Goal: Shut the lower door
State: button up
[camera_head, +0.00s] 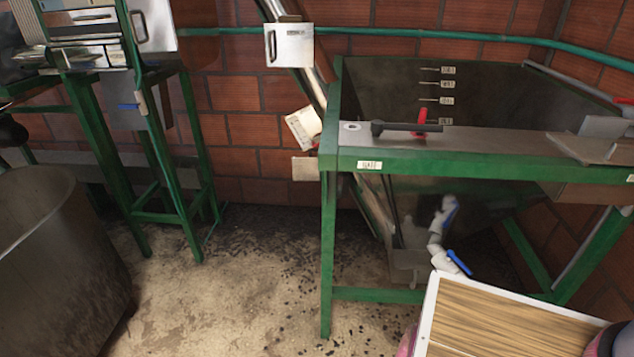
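A slanted metal elevator tube (313,83) runs down from the top middle, behind the left end of a green-framed tank (465,157). An upper pale door (290,46) with a dark handle sits on the tube. Lower down, a smaller pale door (302,128) with a handle is tilted and sticks out to the left of the tube; it looks open. Part of its right side is close to the tank's green leg. A plain pale plate (305,168) shows just under it. My gripper is not in view.
The tank's green front rail and left leg (327,260) stand right of the lower door. A green-framed machine (160,130) and a large round metal vat (60,250) are at left. Bare floor (235,290) lies between. White pipes with blue-handled valves (446,235) hang under the tank.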

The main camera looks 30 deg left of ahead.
aim_at(302, 168)
jog(key=u, duration=1.05)
jog(key=i+j, duration=0.1)
jog(key=j, duration=0.45)
jog(key=i+j, duration=0.1)
jog(key=j, duration=0.45)
jog(key=i+j, duration=0.2)
jog(key=j, duration=0.15)
jog(key=i+j, duration=0.2)
jog(key=j, duration=0.15)
jog(key=i+j, duration=0.15)
jog(key=j, duration=0.2)
jog(key=i+j, duration=0.2)
jog(key=j, duration=0.15)
jog(key=i+j, duration=0.2)
jog(key=i, duration=0.35)
jog(key=i+j+u, duration=0.1)
jog(key=i, duration=0.45)
jog(key=i+l, duration=0.3)
jog(key=i, duration=0.2)
